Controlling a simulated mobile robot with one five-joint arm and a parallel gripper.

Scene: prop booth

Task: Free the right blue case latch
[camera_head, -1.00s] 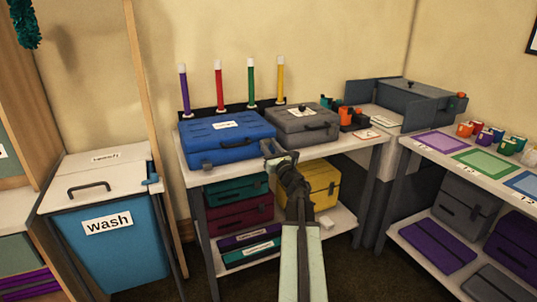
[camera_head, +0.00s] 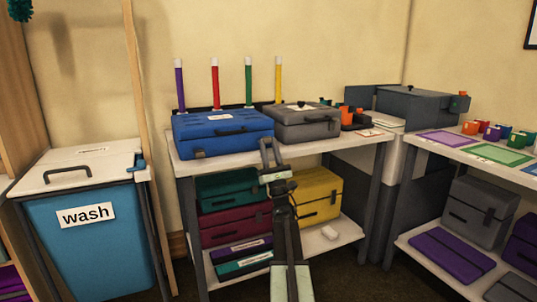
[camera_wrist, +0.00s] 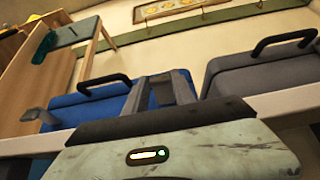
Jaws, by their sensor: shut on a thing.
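The blue case (camera_head: 222,135) lies closed on the white tabletop, with a dark handle on its front; it also shows in the wrist view (camera_wrist: 92,108). My gripper (camera_head: 267,143) is at the right front of the blue case. In the wrist view its two grey fingers (camera_wrist: 162,82) rise right of the case's handle. They are shut on the right latch, which is mostly hidden between them. A grey left latch (camera_wrist: 40,116) sticks out at the case's left side.
A grey case (camera_head: 306,124) stands close on the right of the blue case. Coloured tubes stand behind them. Other cases fill the shelf below. A blue wash bin (camera_head: 95,250) is at the left, and a second table (camera_head: 430,150) with coloured mats at the right.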

